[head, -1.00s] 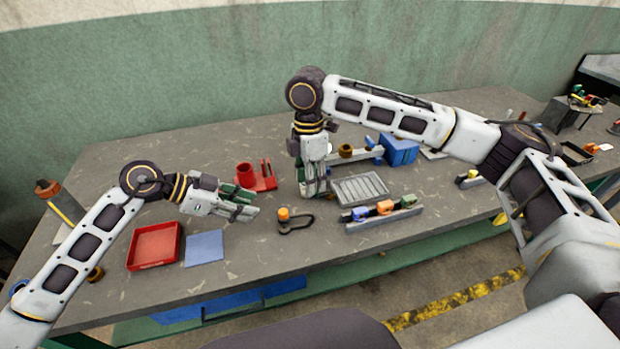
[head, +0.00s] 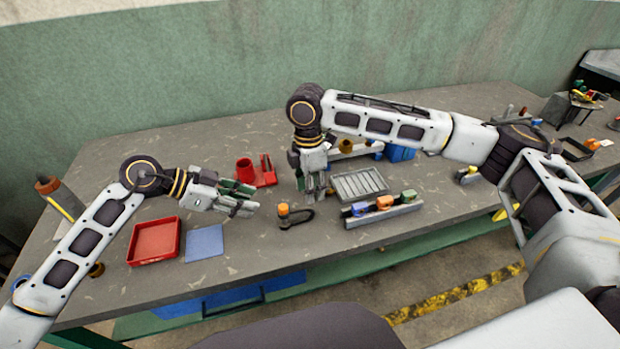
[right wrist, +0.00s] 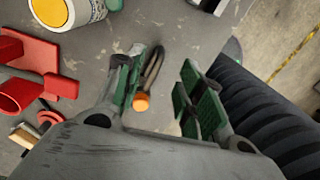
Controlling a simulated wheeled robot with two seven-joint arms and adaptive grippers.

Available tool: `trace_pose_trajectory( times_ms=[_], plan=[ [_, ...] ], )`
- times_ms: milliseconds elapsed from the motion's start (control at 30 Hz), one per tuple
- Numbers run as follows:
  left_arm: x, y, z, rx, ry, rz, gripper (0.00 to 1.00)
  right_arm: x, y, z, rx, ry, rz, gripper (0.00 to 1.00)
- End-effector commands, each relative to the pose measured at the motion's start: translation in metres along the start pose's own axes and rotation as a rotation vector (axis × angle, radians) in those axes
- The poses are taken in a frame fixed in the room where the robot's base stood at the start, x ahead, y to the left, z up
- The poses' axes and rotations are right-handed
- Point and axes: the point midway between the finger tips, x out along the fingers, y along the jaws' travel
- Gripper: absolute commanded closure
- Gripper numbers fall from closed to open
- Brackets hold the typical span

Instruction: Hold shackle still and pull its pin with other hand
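The shackle (head: 305,217) is a small dark loop with an orange-headed pin (head: 284,208), lying on the grey bench near its front edge. My left gripper (head: 254,199) hovers to the left of the pin, apart from it, fingers spread and empty. My right gripper (head: 316,193) points down just behind and right of the shackle, open and empty. In the right wrist view the shackle loop (right wrist: 152,66) and orange pin head (right wrist: 141,103) show between the spread green-padded fingers, nearer the left finger, which partly covers the loop.
A red tray (head: 133,246) and blue mat (head: 205,244) lie at left. A red holder (head: 262,178) stands behind my left gripper. A ribbed grey tray (head: 360,186) and a rail with coloured blocks (head: 383,210) are right of the shackle. Bare bench lies before the shackle.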

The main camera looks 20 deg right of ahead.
Motion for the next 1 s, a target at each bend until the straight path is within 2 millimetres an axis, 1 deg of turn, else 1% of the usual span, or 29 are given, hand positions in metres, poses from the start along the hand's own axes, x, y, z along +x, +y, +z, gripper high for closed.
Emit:
trace_pose_trajectory(
  times_ms=[100, 600, 800, 1000],
  plan=[
    [0.0, 0.0, 0.0, 0.0, 0.0, 0.0, 0.64, 0.015, 0.0, 0.001, 0.0, -0.001, 0.0, 0.62],
    [0.0, 0.0, 0.0, 0.0, 0.0, 0.0, 0.64, 0.074, 0.0, 0.0, 0.001, 0.0, 0.0, 0.62],
    [0.0, 0.0, 0.0, 0.0, 0.0, 0.0, 0.64, 0.089, 0.0, 0.0, 0.0, 0.0, 0.001, 0.62],
    [0.0, 0.0, 0.0, 0.0, 0.0, 0.0, 0.64, 0.094, 0.0, 0.0, 0.0, 0.0, 0.001, 0.62]
  ],
)
